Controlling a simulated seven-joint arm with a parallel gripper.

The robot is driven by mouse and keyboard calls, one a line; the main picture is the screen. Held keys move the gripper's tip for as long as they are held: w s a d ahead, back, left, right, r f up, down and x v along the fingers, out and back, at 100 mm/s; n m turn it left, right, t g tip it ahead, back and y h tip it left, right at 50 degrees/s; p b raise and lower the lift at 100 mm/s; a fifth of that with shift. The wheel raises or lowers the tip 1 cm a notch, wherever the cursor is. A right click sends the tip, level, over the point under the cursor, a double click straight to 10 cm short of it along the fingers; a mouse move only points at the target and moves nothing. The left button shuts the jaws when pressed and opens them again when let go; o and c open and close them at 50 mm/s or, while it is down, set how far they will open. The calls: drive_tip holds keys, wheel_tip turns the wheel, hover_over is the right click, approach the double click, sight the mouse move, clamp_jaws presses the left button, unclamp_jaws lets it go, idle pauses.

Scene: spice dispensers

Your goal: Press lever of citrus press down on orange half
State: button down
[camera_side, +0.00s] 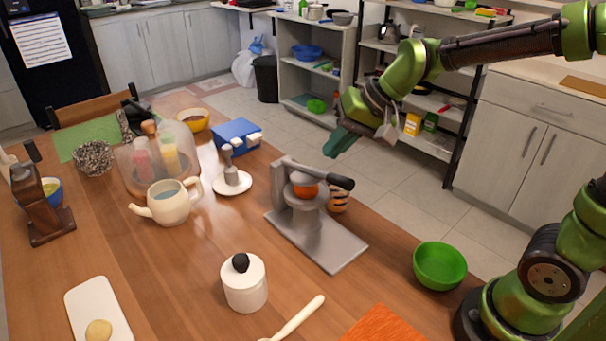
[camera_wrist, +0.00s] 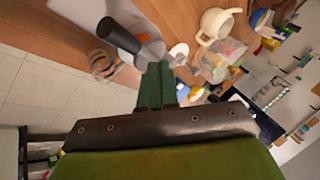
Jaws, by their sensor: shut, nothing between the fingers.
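The grey citrus press (camera_side: 331,253) stands on the wooden table near its far right edge. Its lever ends in a black handle (camera_side: 341,182) that points right, above the table edge. An orange half (camera_side: 305,191) sits in the press under the lever, partly covered by it. My gripper (camera_side: 336,143) is shut and empty in the air above and behind the press, apart from the handle. In the wrist view, the shut green fingers (camera_wrist: 156,82) point toward the press, with the black handle (camera_wrist: 118,34) up and to their left.
A striped orange-and-black object (camera_side: 338,201) stands just behind the press. A green bowl (camera_side: 439,266) is to its right, and a white lidded jar (camera_side: 244,286) is in front. A teapot (camera_side: 169,203) and a white saucer (camera_side: 233,185) stand to the left. Air around the handle is free.

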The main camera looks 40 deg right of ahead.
wheel_tip(320, 180, up, 12)
idle(1.1)
drive_tip(key=s+d+f+n+t+h, duration=0.1)
drive_tip(key=s+d+f+n, duration=0.1)
drive_tip(key=s+f, duration=0.9)
drive_tip(key=s+d, duration=0.1)
drive_tip(key=s, duration=0.2)
drive_tip(key=shift+d, duration=0.2)
